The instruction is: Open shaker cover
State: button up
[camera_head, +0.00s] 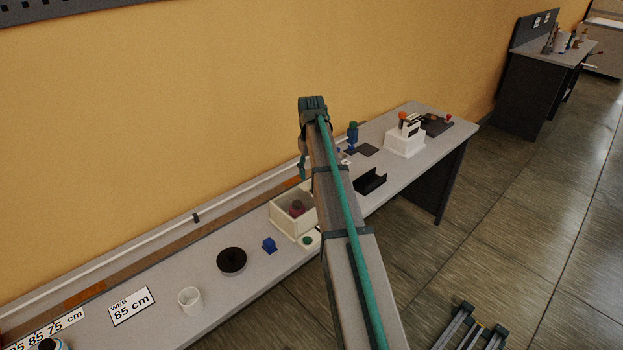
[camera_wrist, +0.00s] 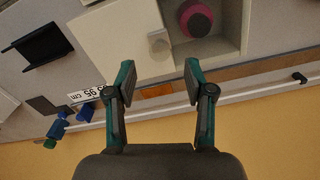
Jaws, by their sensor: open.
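The shaker looks to be a cream box (camera_head: 281,220) on the long bench, partly hidden by my arm in the head view. My gripper (camera_wrist: 160,75) is open and empty. In the wrist view the knob appears just beyond and between its fingertips, and I see no contact.
A black holder (camera_head: 371,183) and a white device (camera_head: 404,139) stand farther along the bench. The wall and a rail run behind the box.

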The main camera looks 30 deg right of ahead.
aim_at(299, 196)
jog(key=shift+f+p, duration=0.4)
jog(key=shift+f, duration=1.8)
grip_shut()
